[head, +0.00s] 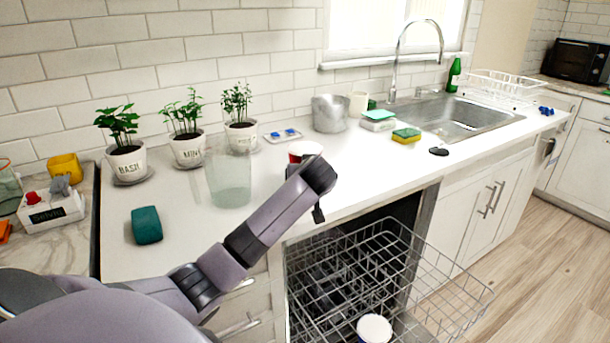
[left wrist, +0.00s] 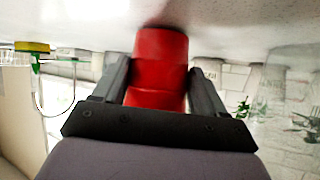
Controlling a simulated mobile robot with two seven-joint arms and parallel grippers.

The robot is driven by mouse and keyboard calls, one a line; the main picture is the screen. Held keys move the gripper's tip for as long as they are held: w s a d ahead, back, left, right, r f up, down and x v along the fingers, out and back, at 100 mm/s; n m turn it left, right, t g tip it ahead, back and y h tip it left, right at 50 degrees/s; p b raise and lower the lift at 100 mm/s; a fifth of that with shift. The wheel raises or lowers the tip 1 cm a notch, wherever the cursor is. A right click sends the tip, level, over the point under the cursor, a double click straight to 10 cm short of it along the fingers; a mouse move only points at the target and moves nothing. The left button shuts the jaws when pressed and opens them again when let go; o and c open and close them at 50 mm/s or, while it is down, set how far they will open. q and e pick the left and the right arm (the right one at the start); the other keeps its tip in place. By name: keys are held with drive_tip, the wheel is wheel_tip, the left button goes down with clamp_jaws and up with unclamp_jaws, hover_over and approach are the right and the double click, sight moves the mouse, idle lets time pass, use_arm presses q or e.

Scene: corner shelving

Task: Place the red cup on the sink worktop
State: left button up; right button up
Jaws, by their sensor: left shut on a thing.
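The red cup (head: 303,149) is over the front part of the white sink worktop (head: 372,164), partly hidden behind my left gripper (head: 314,178). Its pale rim or inside faces up, so it looks upright. In the left wrist view, which is upside down, the red cup (left wrist: 160,62) sits between the two dark fingers of my left gripper (left wrist: 160,84), which are shut on it. The cup's base is at or very near the worktop surface; I cannot tell whether it touches. My right gripper is not in view.
A clear glass (head: 229,180) stands left of the cup. Potted herbs (head: 189,150), a blue-and-white tray (head: 283,136) and a metal pot (head: 329,114) stand behind. A sponge (head: 406,135) is near the sink (head: 455,119). An open dishwasher rack (head: 400,275) is below the front edge.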

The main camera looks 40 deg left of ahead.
use_arm(q)
drive_tip(key=shift+f, duration=0.1)
drive_tip(key=o, duration=1.1)
drive_tip(key=shift+r, duration=0.2)
drive_tip(key=v, duration=1.2)
drive_tip(key=shift+f, duration=0.1)
